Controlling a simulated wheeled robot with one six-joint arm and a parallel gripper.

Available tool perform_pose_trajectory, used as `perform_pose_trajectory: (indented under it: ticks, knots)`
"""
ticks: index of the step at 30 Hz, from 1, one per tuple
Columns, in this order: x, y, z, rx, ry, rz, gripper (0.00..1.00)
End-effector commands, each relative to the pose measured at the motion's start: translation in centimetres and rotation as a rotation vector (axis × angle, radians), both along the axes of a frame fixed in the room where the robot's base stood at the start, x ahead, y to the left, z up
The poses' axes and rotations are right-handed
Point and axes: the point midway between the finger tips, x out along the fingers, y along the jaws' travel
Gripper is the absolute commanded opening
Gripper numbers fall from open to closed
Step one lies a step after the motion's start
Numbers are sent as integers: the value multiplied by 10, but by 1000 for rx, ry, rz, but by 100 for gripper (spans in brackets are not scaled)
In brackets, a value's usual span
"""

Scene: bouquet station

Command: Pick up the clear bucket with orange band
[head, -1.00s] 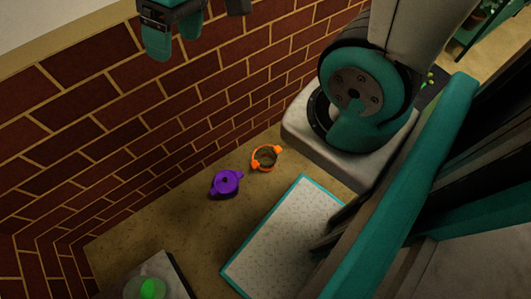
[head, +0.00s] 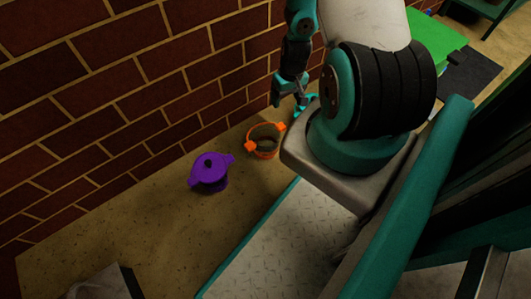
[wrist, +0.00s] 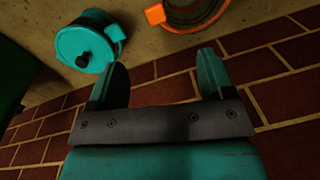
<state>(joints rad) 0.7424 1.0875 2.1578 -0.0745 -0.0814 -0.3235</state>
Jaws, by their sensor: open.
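The clear bucket with orange band (head: 264,142) stands on the tan surface beside the brick wall, with orange tabs on its band. In the wrist view, part of this bucket (wrist: 190,14) shows at the top edge, cut off by the frame. My gripper (wrist: 160,75) is open with nothing between its two teal fingers, and the bucket lies beyond the right finger, apart from it. In the head view, my wrist hangs behind the bucket near the wall; its fingertips are hard to make out there.
A purple lidded pot (head: 210,170) stands left of the bucket. In the wrist view, a teal lidded pot (wrist: 80,48) with a black knob stands left of the bucket. The brick wall (head: 120,80) runs close behind. Bare surface (head: 110,225) lies at the front left.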

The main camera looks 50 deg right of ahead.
Motion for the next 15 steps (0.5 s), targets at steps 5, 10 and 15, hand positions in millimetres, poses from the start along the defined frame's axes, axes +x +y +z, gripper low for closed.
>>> perform_pose_trajectory:
  ticks: [5, 10, 15]
  knots:
    - [-3, -1, -34, -2, 4, -7, 75]
    - [-2, 2, -74, 0, 4, -6, 75]
    - [0, 4, -110, -2, 4, -7, 75]
